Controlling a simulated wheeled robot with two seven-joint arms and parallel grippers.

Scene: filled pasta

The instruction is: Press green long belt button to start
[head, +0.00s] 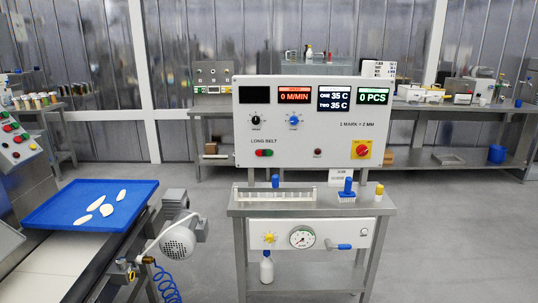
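The white control panel (308,125) stands upright on a steel stand in the middle of the head view. The LONG BELT label is on its lower left. Just under the label sit a small green button (269,153) and a red button (260,153) side by side. Nothing covers them. The speed display (295,96) reads 0 M/MIN, and the counter (373,96) reads 0 PCS. Neither of my grippers shows in the head view.
A stop knob on a yellow plate (361,149) is on the panel's right. The steel shelf (310,207) below holds a rack and blue-topped items. At left, a conveyor (50,261) carries a blue tray (62,212) with several white pieces. Grey floor (455,230) is clear at right.

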